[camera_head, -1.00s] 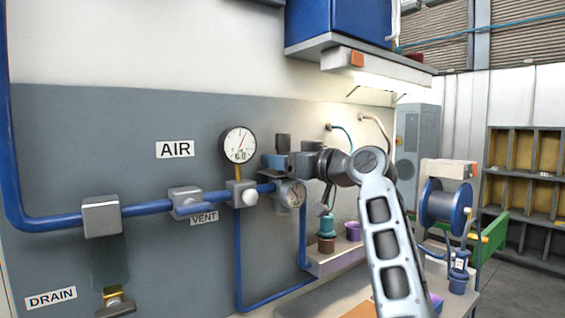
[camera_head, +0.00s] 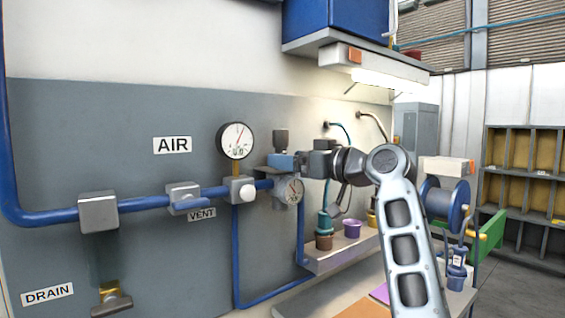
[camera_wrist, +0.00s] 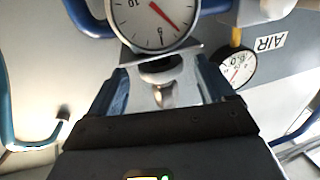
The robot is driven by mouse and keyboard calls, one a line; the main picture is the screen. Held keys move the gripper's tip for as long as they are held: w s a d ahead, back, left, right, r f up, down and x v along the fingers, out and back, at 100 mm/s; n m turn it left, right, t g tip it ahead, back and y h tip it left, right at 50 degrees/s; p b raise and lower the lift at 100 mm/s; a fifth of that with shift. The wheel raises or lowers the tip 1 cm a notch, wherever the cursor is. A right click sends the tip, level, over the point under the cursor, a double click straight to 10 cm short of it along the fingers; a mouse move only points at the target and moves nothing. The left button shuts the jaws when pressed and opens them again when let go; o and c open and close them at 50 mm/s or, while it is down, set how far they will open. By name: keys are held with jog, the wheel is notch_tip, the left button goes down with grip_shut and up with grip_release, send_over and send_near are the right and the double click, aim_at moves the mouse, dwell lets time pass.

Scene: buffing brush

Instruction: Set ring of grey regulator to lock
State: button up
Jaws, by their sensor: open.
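The grey regulator sits on the blue pipe, with a round dial (camera_head: 293,190) on its front and a dark knob (camera_head: 281,141) on top. In the wrist view, which is upside down, the dial (camera_wrist: 157,20) is at the top edge, with a silver round neck (camera_wrist: 160,72) beside it. My gripper (camera_head: 282,160) is level with the part between dial and knob. Its open fingers (camera_wrist: 163,85) stand on either side of the silver neck; I cannot tell whether they touch it. The ring and its marks cannot be made out.
A larger gauge (camera_head: 236,141) stands on the pipe to the left, near the AIR sign (camera_head: 172,145) and a vent valve (camera_head: 184,197). A shelf with small pots (camera_head: 324,241) lies below right. A blue cabinet (camera_head: 335,27) hangs above.

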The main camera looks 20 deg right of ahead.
jog(key=shift+b+v, duration=0.3)
jog(key=shift+v, duration=1.8)
